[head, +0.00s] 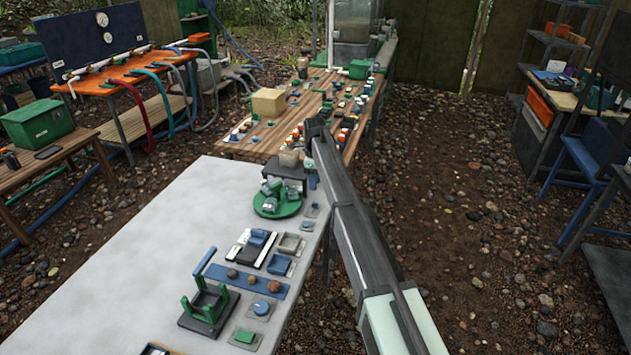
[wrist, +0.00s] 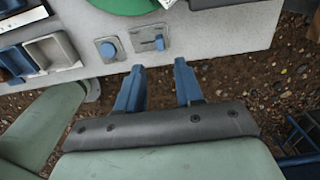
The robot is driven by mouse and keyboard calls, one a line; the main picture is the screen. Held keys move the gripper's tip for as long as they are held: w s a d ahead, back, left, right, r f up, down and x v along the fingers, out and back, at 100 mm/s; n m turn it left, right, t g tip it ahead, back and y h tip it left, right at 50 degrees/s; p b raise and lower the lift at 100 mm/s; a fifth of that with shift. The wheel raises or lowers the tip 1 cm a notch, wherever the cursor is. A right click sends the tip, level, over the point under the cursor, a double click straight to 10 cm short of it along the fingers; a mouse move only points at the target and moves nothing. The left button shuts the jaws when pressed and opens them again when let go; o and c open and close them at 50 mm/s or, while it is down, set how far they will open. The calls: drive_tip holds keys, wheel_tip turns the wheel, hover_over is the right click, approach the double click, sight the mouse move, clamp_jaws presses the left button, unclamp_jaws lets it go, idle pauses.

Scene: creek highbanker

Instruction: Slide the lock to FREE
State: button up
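A small grey plate (wrist: 145,38) with a slot and a small blue tab (wrist: 159,43) lies near the table edge in the wrist view. It looks like the lock, but no lettering can be read, so I cannot tell which side is FREE. In the head view it is a tiny plate (head: 312,210) right of the green disc. My gripper (wrist: 160,82) is open and empty, its two blue fingers apart. In the wrist view they appear just outside the table edge, below the plate and not touching it. In the head view my arm hides the fingers.
Beside the plate is another grey plate with a blue knob (wrist: 109,49). The green disc (head: 278,207) holds several green and grey blocks. Trays (head: 290,243), a blue strip (head: 248,280) and a green stand (head: 208,302) lie nearer. The white table's left part (head: 130,255) is clear.

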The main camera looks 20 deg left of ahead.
sight(315, 203)
drive_tip(key=shift+f, duration=4.5)
clamp_jaws()
drive_tip(key=shift+s, duration=1.8)
unclamp_jaws()
